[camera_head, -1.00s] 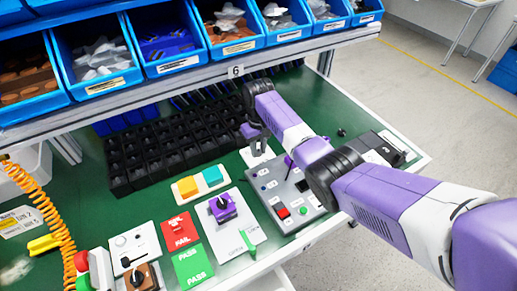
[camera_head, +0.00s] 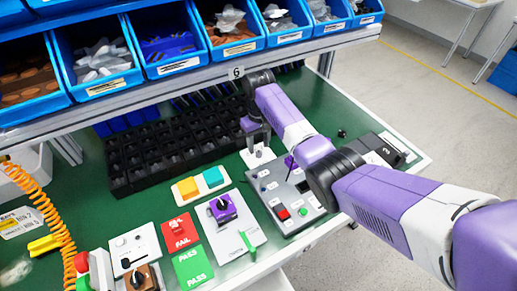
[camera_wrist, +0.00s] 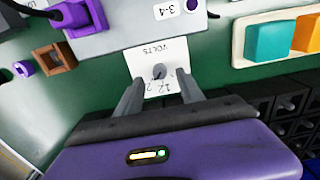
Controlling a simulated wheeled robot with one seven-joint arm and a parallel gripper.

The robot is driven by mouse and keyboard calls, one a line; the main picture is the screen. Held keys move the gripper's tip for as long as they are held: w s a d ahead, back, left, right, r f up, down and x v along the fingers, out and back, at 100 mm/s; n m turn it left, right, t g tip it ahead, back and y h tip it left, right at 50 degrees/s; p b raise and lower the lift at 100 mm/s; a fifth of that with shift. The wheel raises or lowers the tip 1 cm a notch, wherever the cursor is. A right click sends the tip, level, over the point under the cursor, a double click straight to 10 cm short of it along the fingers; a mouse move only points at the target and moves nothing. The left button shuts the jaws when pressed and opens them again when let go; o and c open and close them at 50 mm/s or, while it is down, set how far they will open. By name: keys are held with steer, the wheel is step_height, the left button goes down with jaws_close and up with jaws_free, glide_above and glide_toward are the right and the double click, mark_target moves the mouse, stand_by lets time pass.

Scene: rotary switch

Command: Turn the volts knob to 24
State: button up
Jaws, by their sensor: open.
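The volts knob (camera_wrist: 158,72) is a small grey knob on a white plate (camera_wrist: 150,54) marked VOLTS, upside down in the wrist view. A 12 and part of another number starting with 2 show near its lower edge. In the head view the white plate (camera_head: 262,157) stands behind the grey control panel, with the knob hard to make out. My gripper (camera_wrist: 159,79) is open, one finger on each side of the knob. I cannot tell whether the fingers touch it. In the head view my gripper (camera_head: 257,138) is over the plate.
The grey control panel (camera_head: 275,203) with red and green buttons lies in front of the plate. Yellow and teal buttons (camera_head: 200,182) sit to the left. A black compartment rack (camera_head: 165,150) stands behind, under a shelf of blue bins (camera_head: 180,40). Free green bench lies right of the plate.

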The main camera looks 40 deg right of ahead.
mark_target(258, 152)
steer(key=shift+r, duration=2.35)
